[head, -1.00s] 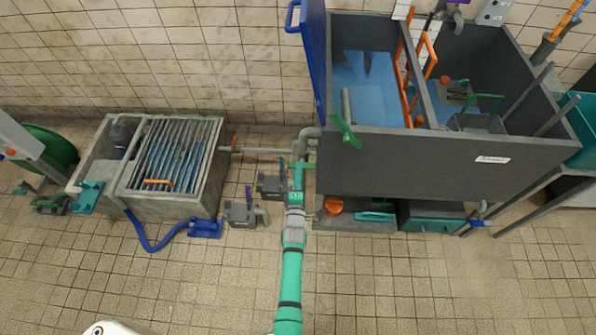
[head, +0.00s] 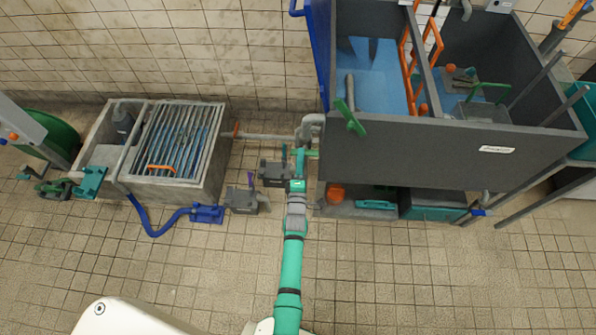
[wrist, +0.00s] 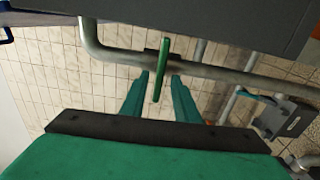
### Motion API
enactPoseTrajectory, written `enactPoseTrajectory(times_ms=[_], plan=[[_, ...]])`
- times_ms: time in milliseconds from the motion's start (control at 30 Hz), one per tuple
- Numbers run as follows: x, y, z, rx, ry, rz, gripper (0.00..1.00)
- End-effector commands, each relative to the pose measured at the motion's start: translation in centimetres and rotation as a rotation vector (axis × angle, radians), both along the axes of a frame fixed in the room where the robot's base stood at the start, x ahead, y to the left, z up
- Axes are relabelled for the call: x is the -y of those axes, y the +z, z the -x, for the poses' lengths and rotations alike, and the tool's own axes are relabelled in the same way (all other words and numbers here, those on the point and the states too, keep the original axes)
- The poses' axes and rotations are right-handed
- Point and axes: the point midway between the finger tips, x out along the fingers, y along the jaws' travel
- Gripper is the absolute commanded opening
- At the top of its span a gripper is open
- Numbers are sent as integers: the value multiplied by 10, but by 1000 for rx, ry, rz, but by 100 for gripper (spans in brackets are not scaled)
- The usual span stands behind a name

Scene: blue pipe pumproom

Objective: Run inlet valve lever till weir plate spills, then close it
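My gripper (head: 299,160) is low at the left front corner of the grey tank (head: 440,150). In the wrist view my gripper (wrist: 160,76) has its two green fingers apart, with a green lever (wrist: 162,68) on a grey pipe (wrist: 215,70) between them. Gaps show on both sides of the lever, so the fingers seem not to grip it. Another green lever (head: 350,118) sits on the tank's front wall. Inside, a grey divider (head: 424,65) with an orange frame beside it separates a blue-floored left part from the right part. I cannot tell whether water spills over a weir plate.
A concrete basin (head: 212,172) with a slatted grate stands left, joined by a pipe (head: 262,137). A blue hose (head: 150,225) and small grey pump-like blocks (head: 240,200) lie on the floor. A shelf under the tank holds an orange item (head: 335,193).

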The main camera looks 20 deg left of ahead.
Motion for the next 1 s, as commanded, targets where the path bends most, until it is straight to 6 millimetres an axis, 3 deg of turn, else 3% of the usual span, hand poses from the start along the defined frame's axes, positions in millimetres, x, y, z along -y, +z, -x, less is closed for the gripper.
enactPoseTrajectory(times_ms=[600, 1000], plan=[[18, -1, 88, -2, 12, 1, 28], [24, 0, 98, -1, 8, 2, 28]])
